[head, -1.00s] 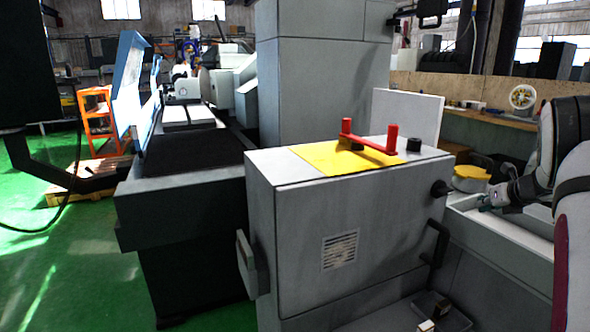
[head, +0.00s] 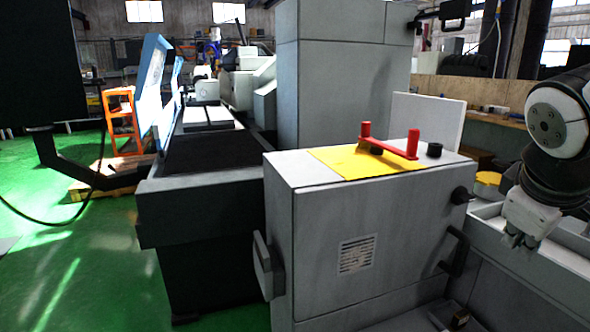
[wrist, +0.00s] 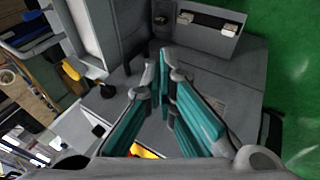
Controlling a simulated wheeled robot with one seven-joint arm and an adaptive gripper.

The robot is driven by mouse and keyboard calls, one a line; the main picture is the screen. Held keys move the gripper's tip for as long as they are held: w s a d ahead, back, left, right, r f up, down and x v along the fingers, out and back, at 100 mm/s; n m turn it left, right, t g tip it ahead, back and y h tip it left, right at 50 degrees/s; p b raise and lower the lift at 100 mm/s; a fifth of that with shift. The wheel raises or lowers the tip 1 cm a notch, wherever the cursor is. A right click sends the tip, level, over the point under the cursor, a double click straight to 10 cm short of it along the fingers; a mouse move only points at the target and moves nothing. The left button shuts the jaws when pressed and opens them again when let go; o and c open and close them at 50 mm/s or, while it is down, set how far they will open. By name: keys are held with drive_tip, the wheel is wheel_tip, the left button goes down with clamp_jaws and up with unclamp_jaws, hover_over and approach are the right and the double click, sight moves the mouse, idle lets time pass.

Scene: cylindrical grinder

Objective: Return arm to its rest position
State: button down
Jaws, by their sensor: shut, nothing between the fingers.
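My arm (head: 556,122) reaches in from the right edge of the head view, bent so that its end hangs down. My gripper (head: 515,240) points downward at the right, beside the grey machine cabinet (head: 375,225) and above a grey trough. In the wrist view my gripper (wrist: 168,72) shows its teal-padded fingers coming together at the tips, shut with nothing between them. It touches nothing that I can see.
A red handle (head: 388,146) stands on a yellow plate (head: 345,162) on the cabinet top. Dark knobs and a handle (head: 455,250) stick out on the cabinet's right side. A yellow round container (head: 487,184) sits behind my gripper. Green floor is open at left.

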drive_tip(key=s+a+f+m+g+y, duration=0.2)
drive_tip(key=s+a+f, duration=0.2)
drive_tip(key=s+a, duration=0.45)
drive_tip(key=s+a+f+m+g+y, duration=0.2)
drive_tip(key=s+a+f+m, duration=0.3)
drive_tip(key=s, duration=0.6)
wheel_tip(320, 180, up, 21)
drive_tip(key=n+t+p, duration=0.2)
drive_tip(key=t+p, duration=0.1)
drive_tip(key=p, duration=1.4)
drive_tip(key=shift+w+a+f+n+y, duration=0.2)
drive_tip(key=shift+a+n+y, duration=0.1)
drive_tip(key=shift+a, duration=0.15)
